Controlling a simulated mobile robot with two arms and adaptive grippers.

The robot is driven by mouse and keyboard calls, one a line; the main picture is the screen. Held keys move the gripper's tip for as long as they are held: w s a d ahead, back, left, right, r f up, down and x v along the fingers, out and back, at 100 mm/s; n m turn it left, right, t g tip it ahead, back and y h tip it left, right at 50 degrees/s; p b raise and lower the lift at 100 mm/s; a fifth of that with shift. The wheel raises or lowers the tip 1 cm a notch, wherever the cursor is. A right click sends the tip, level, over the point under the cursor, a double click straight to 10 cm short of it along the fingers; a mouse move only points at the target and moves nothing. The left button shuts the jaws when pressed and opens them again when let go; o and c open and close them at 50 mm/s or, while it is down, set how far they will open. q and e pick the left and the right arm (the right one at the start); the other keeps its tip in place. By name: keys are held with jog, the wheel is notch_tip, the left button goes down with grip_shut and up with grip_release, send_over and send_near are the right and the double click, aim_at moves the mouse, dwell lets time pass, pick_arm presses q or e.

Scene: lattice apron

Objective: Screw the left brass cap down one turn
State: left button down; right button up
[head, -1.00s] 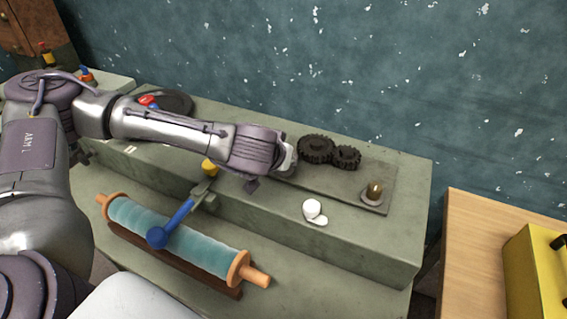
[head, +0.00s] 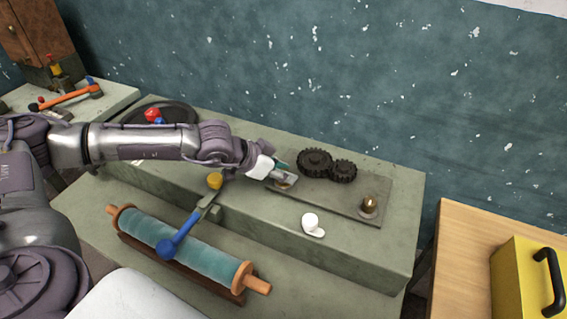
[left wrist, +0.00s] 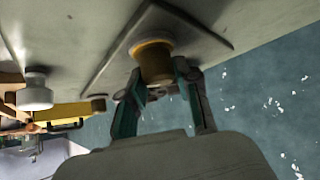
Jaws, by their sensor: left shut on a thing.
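My left gripper (head: 283,179) is at the left end of the grey plate (head: 330,198) on the raised bench step. In the left wrist view, its teal-and-grey fingers (left wrist: 160,76) are shut on the left brass cap (left wrist: 153,60), a short golden cylinder on the plate. In the head view the gripper hides most of that cap. The right brass cap (head: 369,205) stands on a round base at the plate's right end. My right gripper is not in view.
Two dark gears (head: 316,162) sit behind the plate's middle. A white knob (head: 311,222) is in front of it. A yellow box (head: 518,285) stands on a wooden table (head: 462,245) at right.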

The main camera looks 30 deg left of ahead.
pick_arm(q)
jog(key=shift+m+p, duration=0.3)
dwell(0.4)
jog(key=c, duration=0.8)
grip_release()
jog(key=shift+f, duration=0.1)
notch_tip(320, 180, up, 10)
jog(key=shift+r, duration=0.1)
